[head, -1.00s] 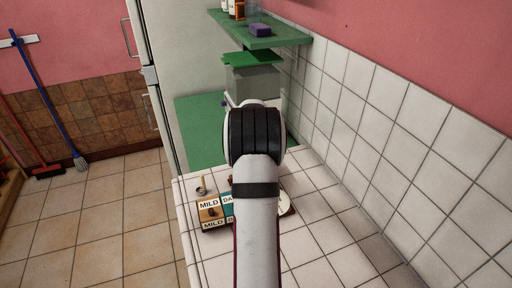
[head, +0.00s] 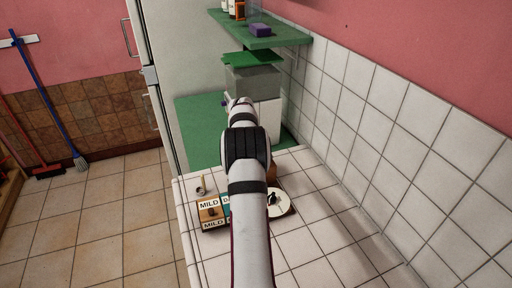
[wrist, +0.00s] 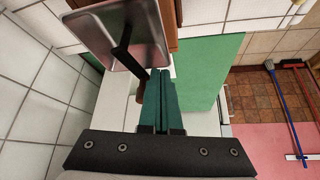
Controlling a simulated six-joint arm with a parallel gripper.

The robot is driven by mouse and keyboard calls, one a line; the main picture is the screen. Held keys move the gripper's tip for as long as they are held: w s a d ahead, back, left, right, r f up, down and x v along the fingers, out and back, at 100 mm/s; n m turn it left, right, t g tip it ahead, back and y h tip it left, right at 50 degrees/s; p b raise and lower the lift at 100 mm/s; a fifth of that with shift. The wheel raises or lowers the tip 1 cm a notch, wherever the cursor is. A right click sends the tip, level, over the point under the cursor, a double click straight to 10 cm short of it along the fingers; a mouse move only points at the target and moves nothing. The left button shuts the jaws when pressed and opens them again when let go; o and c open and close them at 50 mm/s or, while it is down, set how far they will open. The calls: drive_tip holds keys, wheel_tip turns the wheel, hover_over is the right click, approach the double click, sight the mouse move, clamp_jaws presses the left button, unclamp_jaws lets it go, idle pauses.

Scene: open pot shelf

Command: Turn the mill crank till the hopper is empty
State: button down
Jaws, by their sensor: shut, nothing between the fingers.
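In the wrist view, a square metal hopper (wrist: 118,32) with a raised rim fills the upper left. The dark crank arm (wrist: 123,45) crosses it and ends at a reddish-brown knob (wrist: 140,92). My gripper (wrist: 160,74) has its teal fingers pressed together with nothing between them. They are just right of the knob; I cannot tell whether they touch it. I cannot make out any contents in the hopper. In the head view my arm covers most of the mill, and a brown piece (head: 272,172) beside the arm may be its body.
Boxes marked MILD (head: 212,211) and a white dish (head: 286,207) with a dark thing on it are on the tiled counter (head: 325,235). A grey bin (head: 254,80) with a green lid stands behind, below a green shelf (head: 275,40).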

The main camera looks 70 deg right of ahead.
drive_tip(key=shift+a, duration=0.75)
drive_tip(key=shift+r, duration=2.25)
